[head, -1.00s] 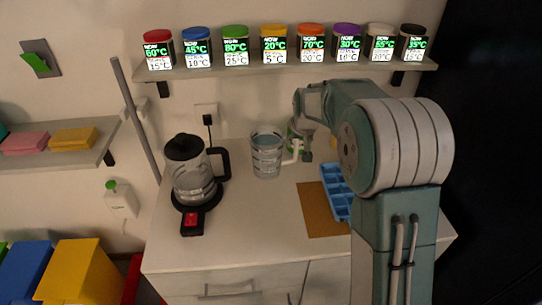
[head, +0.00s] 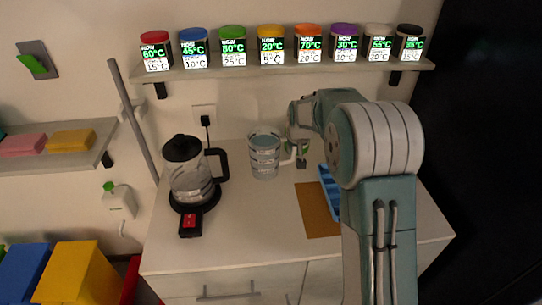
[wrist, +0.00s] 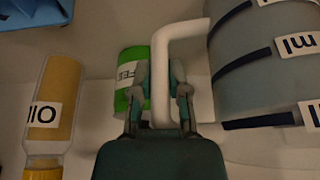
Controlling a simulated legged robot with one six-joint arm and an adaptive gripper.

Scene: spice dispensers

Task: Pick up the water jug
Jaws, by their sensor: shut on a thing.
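The water jug (head: 264,158) is a clear, grey-looking measuring jug with dark bands and a white handle. It stands upright on the counter, right of the kettle; I see no clear gap under it. My gripper (head: 302,157) is at the jug's right side, at the handle. In the wrist view, the jug (wrist: 265,75) fills the right side, and my gripper (wrist: 161,85) has one finger on each side of the white handle (wrist: 161,75), shut on it. The jug's base is out of the wrist view.
A black-topped glass kettle (head: 190,172) stands left of the jug. A blue tray (head: 329,188) and brown mat (head: 316,212) lie to the right. An oil bottle (wrist: 52,105) and green container (wrist: 131,75) are near my gripper. A shelf (head: 215,72) with several spice dispensers hangs above.

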